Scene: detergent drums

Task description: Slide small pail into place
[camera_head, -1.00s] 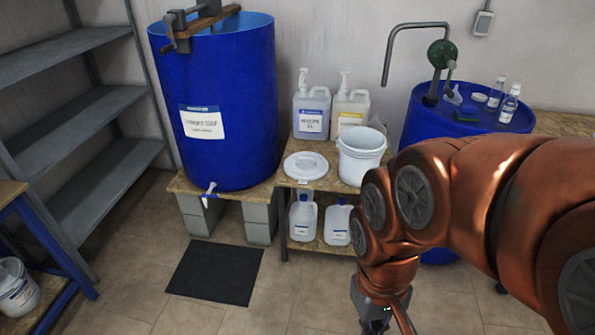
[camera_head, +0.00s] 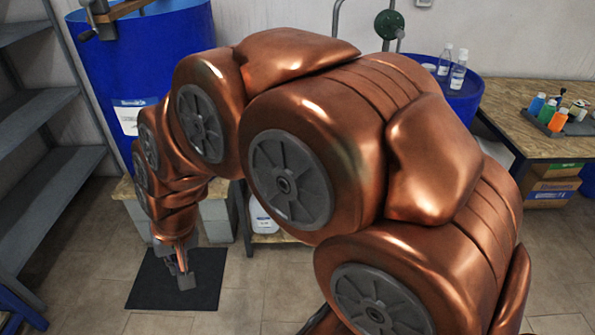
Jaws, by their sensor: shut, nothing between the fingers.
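No small pail shows in the current view. The white pail seen earlier on the low wooden stand is hidden behind my copper arm. My gripper (camera_head: 184,276) hangs pointing down over the black floor mat (camera_head: 147,287), in front of the large blue drum's stand. It is shut and looks empty. A white jug (camera_head: 262,217) shows partly on the lower shelf of the stand, beside my arm.
The large blue drum (camera_head: 95,100) stands behind my arm at left, near a grey shelf rack (camera_head: 45,115). A second blue drum (camera_head: 465,97) with bottles stands at back right. A wooden workbench (camera_head: 530,130) holds coloured bottles. Floor at the front left is open.

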